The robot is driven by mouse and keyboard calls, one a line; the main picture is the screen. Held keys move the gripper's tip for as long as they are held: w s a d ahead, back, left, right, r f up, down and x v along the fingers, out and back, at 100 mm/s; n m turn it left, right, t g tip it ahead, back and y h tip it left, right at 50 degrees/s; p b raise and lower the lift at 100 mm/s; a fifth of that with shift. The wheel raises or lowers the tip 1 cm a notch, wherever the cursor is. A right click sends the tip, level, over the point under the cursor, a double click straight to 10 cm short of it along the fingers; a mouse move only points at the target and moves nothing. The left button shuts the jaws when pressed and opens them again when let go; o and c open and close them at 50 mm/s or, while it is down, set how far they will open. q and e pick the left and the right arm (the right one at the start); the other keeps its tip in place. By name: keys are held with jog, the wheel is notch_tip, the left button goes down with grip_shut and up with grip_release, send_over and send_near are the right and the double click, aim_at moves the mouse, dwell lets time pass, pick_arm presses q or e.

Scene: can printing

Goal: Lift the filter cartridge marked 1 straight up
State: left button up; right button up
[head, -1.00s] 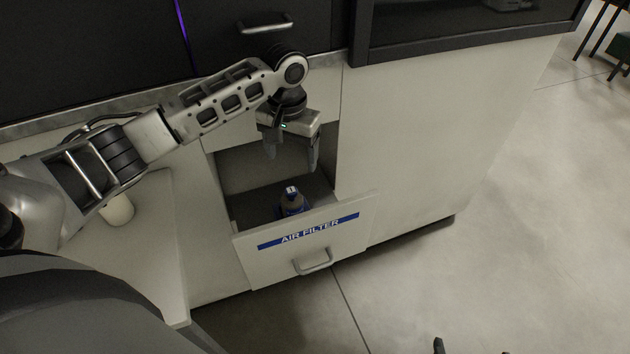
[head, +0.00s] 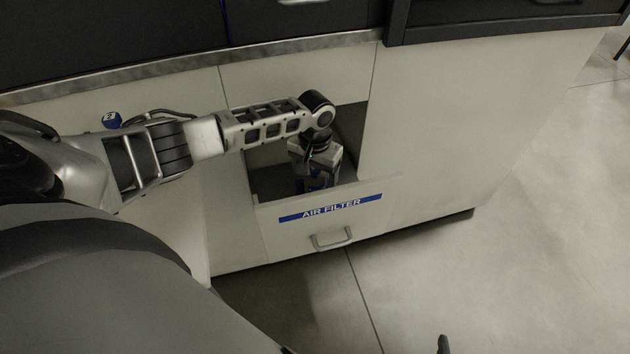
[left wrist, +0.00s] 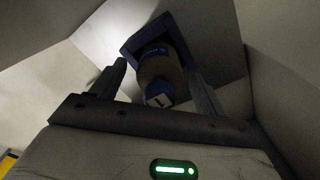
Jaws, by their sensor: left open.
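The filter cartridge (left wrist: 160,68), a pale cylinder with a blue band and a blue cap bearing a white label, stands in a blue holder (left wrist: 131,47) inside the open drawer. In the head view only a bit of blue (head: 318,182) shows beneath my gripper. My left gripper (head: 312,178) is down in the drawer, open. In the left wrist view its fingers (left wrist: 158,80) stand on either side of the cartridge, with a visible gap at the left finger. A dark tip, perhaps my right gripper (head: 443,345), shows at the bottom edge.
The drawer front (head: 290,235) has a blue AIR FILTER label (head: 330,207) and a handle (head: 332,240). Drawer walls stand close around my gripper. A blue disc marked 2 (head: 111,120) shows behind my left arm. The floor at right is clear.

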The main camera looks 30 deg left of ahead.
pick_arm(q)
jog(key=shift+f, duration=0.6)
pick_arm(e)
jog(key=shift+s+f, duration=0.1)
jog(key=shift+f, duration=0.05)
pick_arm(q)
jog(key=c, duration=1.4)
pick_arm(e)
jog(key=shift+s+f, duration=0.15)
pick_arm(q)
jog(key=shift+r, duration=0.1)
jog(key=shift+c, duration=0.2)
notch_tip(320, 180, up, 10)
jog(key=shift+f+p, duration=0.1)
jog(key=shift+p, duration=0.25)
pick_arm(e)
jog(key=shift+s+d, duration=0.1)
jog(key=shift+r, duration=0.25)
pick_arm(q)
jog(key=shift+p, duration=0.5)
pick_arm(e)
jog(key=shift+r, duration=0.6)
